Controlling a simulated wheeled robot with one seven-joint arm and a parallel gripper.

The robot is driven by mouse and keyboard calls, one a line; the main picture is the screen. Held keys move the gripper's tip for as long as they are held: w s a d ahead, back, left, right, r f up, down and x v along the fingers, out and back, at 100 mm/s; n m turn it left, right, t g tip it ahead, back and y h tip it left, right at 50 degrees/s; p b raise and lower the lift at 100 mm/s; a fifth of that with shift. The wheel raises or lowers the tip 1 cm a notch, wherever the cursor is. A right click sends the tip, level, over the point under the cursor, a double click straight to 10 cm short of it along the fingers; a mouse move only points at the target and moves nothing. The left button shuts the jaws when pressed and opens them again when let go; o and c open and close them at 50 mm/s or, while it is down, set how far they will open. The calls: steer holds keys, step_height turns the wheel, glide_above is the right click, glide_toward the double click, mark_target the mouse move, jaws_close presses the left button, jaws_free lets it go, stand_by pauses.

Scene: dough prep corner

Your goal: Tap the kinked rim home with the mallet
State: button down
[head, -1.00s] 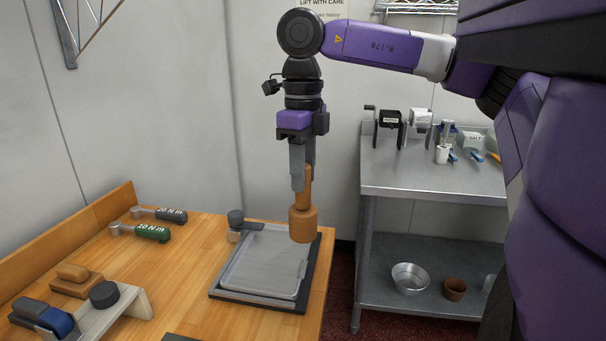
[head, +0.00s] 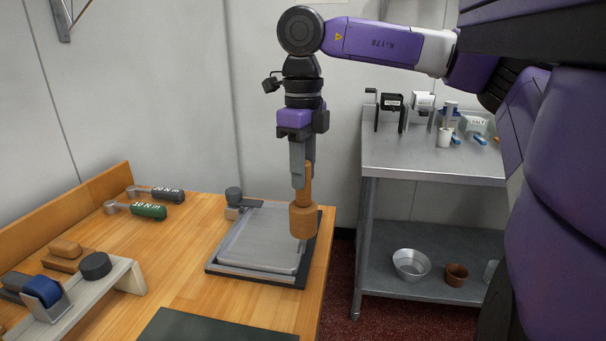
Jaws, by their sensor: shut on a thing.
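My gripper (head: 299,182) is shut on the handle of a wooden mallet (head: 303,222), which hangs upright with its head down. A shallow grey metal tray (head: 258,243) lies on a dark base plate (head: 250,279) at the table's right end. A dark-knobbed clamp (head: 234,198) stands at the plate's back left corner. The mallet head overlaps the tray's right rim in the picture and hides part of it. I cannot tell whether the head touches the rim. The kink is not clearly visible.
Two torque wrenches, one green-handled (head: 148,210) and one grey-handled (head: 166,194), lie back left. A grey stand (head: 93,300) with a dark puck is front left. A dark mat (head: 215,326) lies in front. A steel shelf unit (head: 430,165) stands to the right.

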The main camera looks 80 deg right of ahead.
steer(key=shift+r+p, duration=0.55)
steer(key=shift+r, duration=0.85)
steer(key=shift+r+p, duration=2.05)
steer(key=shift+r, duration=1)
steer(key=shift+s+f, duration=0.1)
